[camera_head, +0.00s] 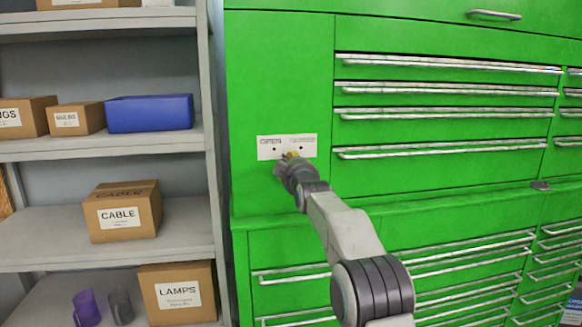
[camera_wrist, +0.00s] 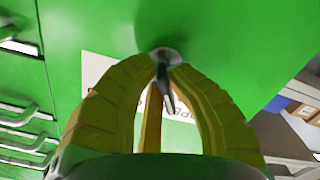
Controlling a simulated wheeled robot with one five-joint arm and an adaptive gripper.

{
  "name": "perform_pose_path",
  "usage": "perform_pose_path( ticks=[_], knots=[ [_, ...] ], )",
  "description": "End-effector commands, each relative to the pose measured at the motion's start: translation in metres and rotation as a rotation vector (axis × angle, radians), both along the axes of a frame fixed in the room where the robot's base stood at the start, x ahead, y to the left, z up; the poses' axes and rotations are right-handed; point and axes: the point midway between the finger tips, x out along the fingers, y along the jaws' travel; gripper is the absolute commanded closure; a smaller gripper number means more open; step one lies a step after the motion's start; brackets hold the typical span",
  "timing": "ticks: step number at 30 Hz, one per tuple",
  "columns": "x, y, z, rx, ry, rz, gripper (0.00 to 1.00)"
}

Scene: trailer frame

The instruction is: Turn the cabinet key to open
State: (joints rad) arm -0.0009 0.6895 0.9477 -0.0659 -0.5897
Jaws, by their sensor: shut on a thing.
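The green cabinet (camera_head: 279,80) fills the middle and right of the head view. A white plate (camera_head: 265,153) on its left panel reads "OPEN" at the left; the right word is too blurred to read. My gripper (camera_head: 290,157) is at the plate's lower edge and hides the lock there. In the wrist view, the yellow fingers of my gripper (camera_wrist: 166,70) are shut on the metal key (camera_wrist: 168,100) just in front of the round lock (camera_wrist: 165,53). The key points at the lock; its tip is hidden, so I cannot tell how deep it sits.
Drawers with long metal handles (camera_head: 445,115) lie right of the plate. At the left, a grey shelf (camera_head: 105,145) holds cardboard boxes (camera_head: 125,210), a blue bin (camera_head: 150,114) and a purple cup (camera_head: 87,307). The panel around the plate is clear.

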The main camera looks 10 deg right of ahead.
Motion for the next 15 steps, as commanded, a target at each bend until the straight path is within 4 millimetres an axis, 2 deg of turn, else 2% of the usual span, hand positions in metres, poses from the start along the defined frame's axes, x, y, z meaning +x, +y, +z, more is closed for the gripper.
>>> perform_pose_path(
  ticks=[6,15],
  knots=[
    [-0.0001,0.0006,0.0009,-0.121,-0.002,0.000,1.00],
    [0.0000,0.0008,0.0012,-0.201,-0.002,0.001,1.00]
  ],
)
